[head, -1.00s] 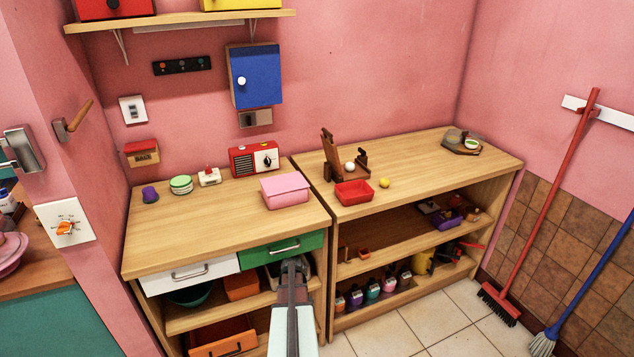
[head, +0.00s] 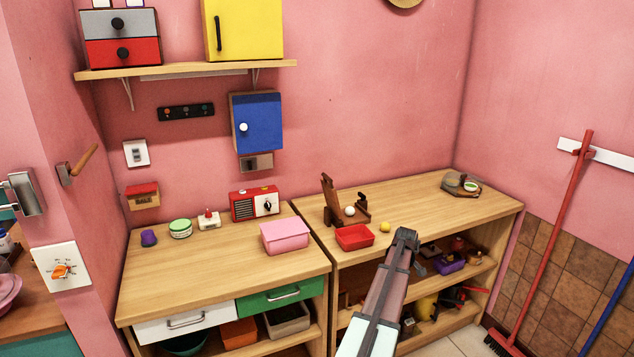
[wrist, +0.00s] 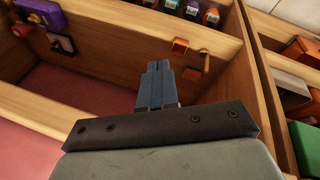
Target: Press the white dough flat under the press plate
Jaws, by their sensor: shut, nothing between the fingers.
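The white dough (head: 350,211) is a small pale ball on the base of the wooden press (head: 361,216), on the right-hand counter. The press plate (head: 329,196) stands raised and tilted at the left of the base, apart from the dough. My gripper (head: 406,236) is in front of the right-hand counter, to the right of the press and nearer to me. In the wrist view my gripper (wrist: 157,80) has its fingers together and empty, facing the shelves. The press and dough are not seen in the wrist view.
A red tray (head: 355,237) stands just in front of the press, with a yellow ball (head: 385,227) at its right. A pink box (head: 285,237) is on the left counter. A grey stone set (head: 461,185) is at the back right. The counter right of the yellow ball is clear.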

